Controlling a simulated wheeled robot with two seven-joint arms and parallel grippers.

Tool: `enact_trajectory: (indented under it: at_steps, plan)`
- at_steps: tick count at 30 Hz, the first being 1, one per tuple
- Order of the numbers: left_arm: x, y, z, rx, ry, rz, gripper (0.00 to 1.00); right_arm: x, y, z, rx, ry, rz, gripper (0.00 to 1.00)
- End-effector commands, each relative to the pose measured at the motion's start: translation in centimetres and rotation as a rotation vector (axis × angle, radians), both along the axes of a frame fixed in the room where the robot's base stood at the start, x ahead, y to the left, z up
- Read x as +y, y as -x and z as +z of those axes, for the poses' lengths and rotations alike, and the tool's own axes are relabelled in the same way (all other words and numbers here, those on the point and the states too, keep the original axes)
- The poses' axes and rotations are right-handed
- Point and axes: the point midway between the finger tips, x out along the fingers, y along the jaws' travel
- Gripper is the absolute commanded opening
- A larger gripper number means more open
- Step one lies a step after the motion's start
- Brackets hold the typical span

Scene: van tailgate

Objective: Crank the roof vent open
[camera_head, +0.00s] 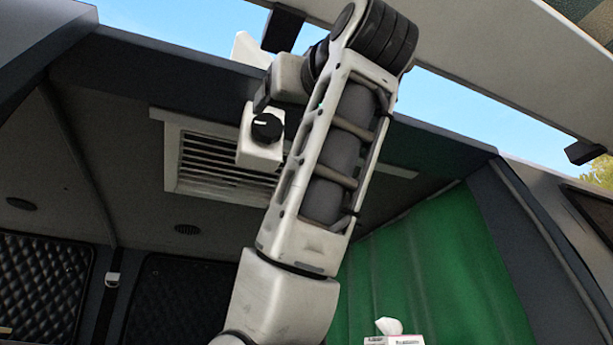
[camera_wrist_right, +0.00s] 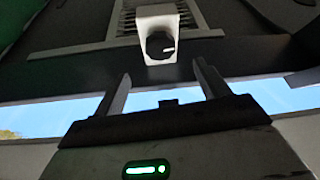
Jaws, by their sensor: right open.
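The roof vent (camera_head: 215,165) is a pale louvred panel in the dark ceiling; its right part is hidden behind my right arm. A white box (camera_head: 246,150) with a round black knob (camera_head: 267,128) sits at the vent's edge. In the right wrist view the box (camera_wrist_right: 146,24) and knob (camera_wrist_right: 160,46) are upper centre, the knob's pale mark pointing right. The vent slats (camera_wrist_right: 188,14) show behind. My right gripper (camera_wrist_right: 163,70) is open and empty, its two fingers apart below the knob and not on it. My left gripper is out of view.
The raised tailgate (camera_head: 490,50) and the roof edge (camera_head: 190,68) lie close to my right arm. A green curtain (camera_head: 430,270) hangs at right, with a tissue box (camera_head: 393,340) below. Quilted dark panels (camera_head: 45,285) are at lower left.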

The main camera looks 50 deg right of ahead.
Motion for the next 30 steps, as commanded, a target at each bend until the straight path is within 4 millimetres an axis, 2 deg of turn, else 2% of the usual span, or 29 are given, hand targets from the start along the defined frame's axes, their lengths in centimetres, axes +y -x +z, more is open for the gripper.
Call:
enact_trajectory:
  at_steps: [3, 9, 30]
  plan:
    - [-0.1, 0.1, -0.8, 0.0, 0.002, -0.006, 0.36, 1.0, 2.1, -1.2, -0.003, 0.001, 0.0, 0.74]
    - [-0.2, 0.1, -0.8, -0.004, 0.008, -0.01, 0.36, 1.9, 4.0, -1.9, 0.0, 0.001, 0.0, 0.74]
    - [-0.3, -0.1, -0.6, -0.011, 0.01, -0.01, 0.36, 2.1, 4.4, -2.0, 0.001, 0.0, -0.001, 0.74]
